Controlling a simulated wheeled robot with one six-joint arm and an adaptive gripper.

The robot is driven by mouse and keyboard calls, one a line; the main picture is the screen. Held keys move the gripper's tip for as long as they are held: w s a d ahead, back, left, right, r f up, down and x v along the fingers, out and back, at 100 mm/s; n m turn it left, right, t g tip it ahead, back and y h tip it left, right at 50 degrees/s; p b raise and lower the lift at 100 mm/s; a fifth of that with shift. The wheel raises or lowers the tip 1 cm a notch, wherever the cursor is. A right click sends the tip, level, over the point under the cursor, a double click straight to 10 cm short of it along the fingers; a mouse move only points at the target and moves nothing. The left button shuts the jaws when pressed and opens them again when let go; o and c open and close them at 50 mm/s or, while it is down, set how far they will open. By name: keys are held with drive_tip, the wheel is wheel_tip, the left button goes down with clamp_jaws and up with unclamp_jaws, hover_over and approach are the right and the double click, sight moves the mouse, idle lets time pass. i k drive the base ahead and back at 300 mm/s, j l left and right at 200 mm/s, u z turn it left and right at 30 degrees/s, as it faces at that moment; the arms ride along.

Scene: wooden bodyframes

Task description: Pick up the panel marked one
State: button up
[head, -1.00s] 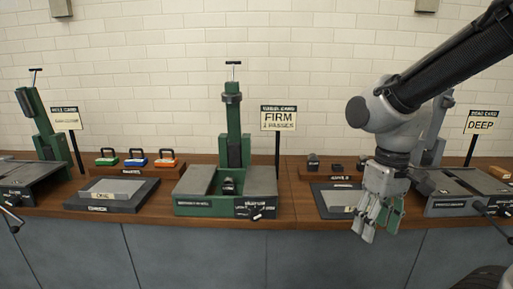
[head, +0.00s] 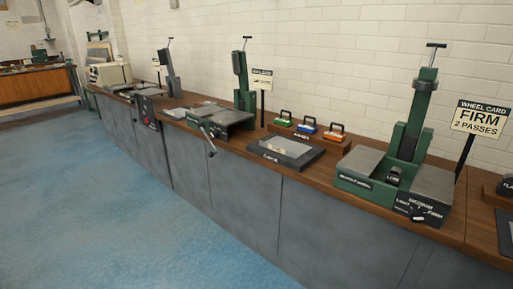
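A flat light grey panel (head: 290,146) lies on a dark tray (head: 303,162) on the wooden counter, right of the middle of the head view. A small pale label shows at the panel's front edge, too small to read for certain. My gripper is not in the head view now, so its distance from the panel and what it holds cannot be seen.
A green press (head: 402,165) with a FIRM, 2 PASSES card (head: 481,119) stands right of the tray. Another green machine (head: 240,95) with a crank stands left. Blue floor (head: 110,210) before the cabinets is clear.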

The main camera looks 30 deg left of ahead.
sight(293, 149)
drive_tip(key=u, duration=1)
